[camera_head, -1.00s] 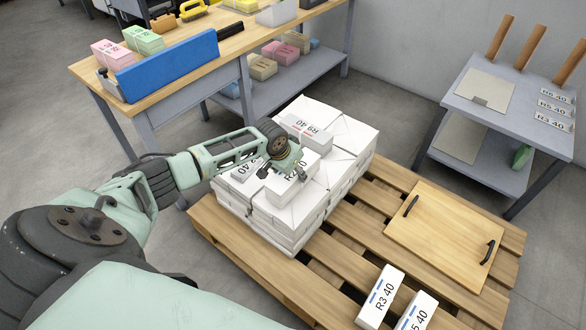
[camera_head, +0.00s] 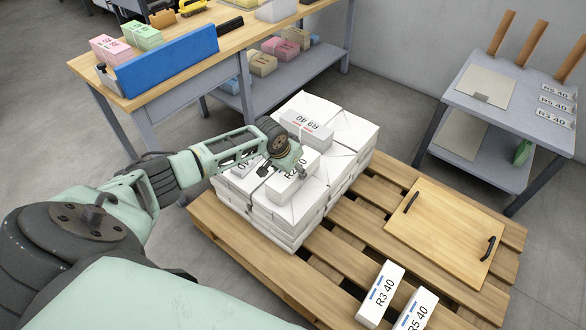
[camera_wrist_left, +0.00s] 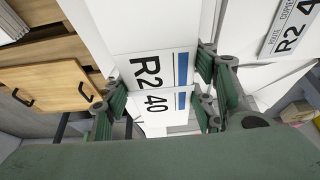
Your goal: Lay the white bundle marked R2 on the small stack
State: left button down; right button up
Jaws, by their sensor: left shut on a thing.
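My left gripper (camera_head: 285,170) is over the near part of the white pile (camera_head: 285,216) on the pallet. It is shut on the white bundle marked R2 40 (camera_head: 305,165), whose label shows between the fingers in the left wrist view (camera_wrist_left: 155,82). The arm hides part of the bundle in the head view. I cannot tell whether it touches the pile below. Another white bundle marked R2 (camera_wrist_left: 288,32) lies at the upper right of the wrist view. A bundle marked R9 40 (camera_head: 308,126) lies on top of the pile behind the gripper. My right gripper is not in view.
Bundles marked R3 40 (camera_head: 380,292) and R5 40 (camera_head: 415,312) lie at the pallet's front. A handled wooden board (camera_head: 445,233) covers its right part. A grey side table (camera_head: 515,105) stands right, a workbench (camera_head: 240,45) behind. Bare slats lie between pile and board.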

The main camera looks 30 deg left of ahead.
pick_arm(q)
jog(key=shift+w+f, duration=0.1)
jog(key=shift+f, duration=0.05)
jog(key=c, duration=0.8)
grip_release()
jog(key=shift+c, duration=0.2)
jog(key=shift+o, duration=0.9)
